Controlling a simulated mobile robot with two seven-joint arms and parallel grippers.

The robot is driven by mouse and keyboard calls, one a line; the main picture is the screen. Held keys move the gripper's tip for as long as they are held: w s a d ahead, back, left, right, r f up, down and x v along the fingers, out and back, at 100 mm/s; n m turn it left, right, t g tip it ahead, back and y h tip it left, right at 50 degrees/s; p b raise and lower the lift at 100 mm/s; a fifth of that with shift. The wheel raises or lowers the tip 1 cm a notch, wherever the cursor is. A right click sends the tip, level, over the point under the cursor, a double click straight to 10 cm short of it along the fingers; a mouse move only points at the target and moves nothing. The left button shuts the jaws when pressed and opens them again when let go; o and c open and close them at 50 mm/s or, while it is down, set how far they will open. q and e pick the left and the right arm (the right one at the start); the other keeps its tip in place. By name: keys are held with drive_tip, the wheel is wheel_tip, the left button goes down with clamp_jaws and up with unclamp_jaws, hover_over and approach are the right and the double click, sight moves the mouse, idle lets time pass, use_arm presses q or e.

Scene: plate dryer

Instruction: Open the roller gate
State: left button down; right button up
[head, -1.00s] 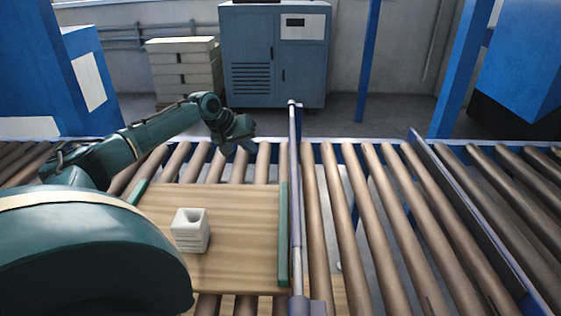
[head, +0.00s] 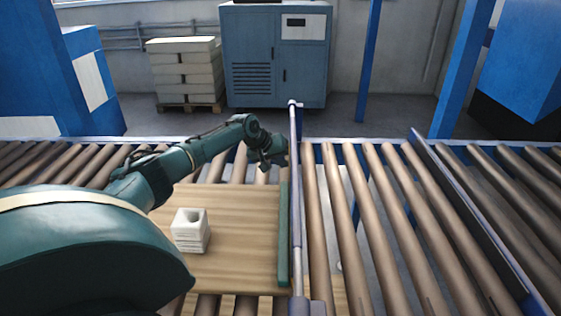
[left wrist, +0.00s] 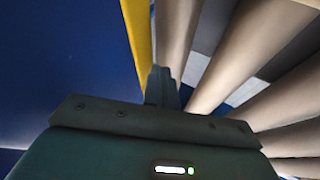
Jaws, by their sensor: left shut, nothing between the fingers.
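The roller gate (head: 296,190) shows in the head view as a narrow, grey-blue barrier running away from me across the rollers, with a post at its far end. My left gripper (head: 280,160) is just left of the gate's far part, over the rollers. Whether it touches the gate cannot be told. In the left wrist view the left fingers (left wrist: 162,86) are shut together and empty, beside a yellow edge (left wrist: 137,35) of a dark blue surface. My right gripper is out of view.
Bare rollers (head: 375,215) lie right of the gate, up to a slanted blue-grey rail (head: 470,220).

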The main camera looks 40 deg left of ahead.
use_arm(q)
drive_tip(key=shift+f, duration=0.1)
drive_tip(key=shift+w+d+f+t+h+b, duration=0.1)
drive_tip(key=shift+d+f+t+h+b, duration=0.3)
drive_tip(key=shift+b, duration=0.8)
drive_tip(key=shift+w+n+t+h+b, duration=0.15)
drive_tip(key=shift+n+t+h+b, duration=0.15)
drive_tip(key=shift+t+h+b, duration=0.35)
drive_tip(key=shift+w+d+r, duration=0.15)
drive_tip(key=shift+w+r, duration=0.05)
drive_tip(key=shift+r, duration=0.15)
drive_tip(key=shift+r, duration=0.1)
drive_tip(key=v, duration=1.3)
drive_tip(key=shift+s+f, duration=0.2)
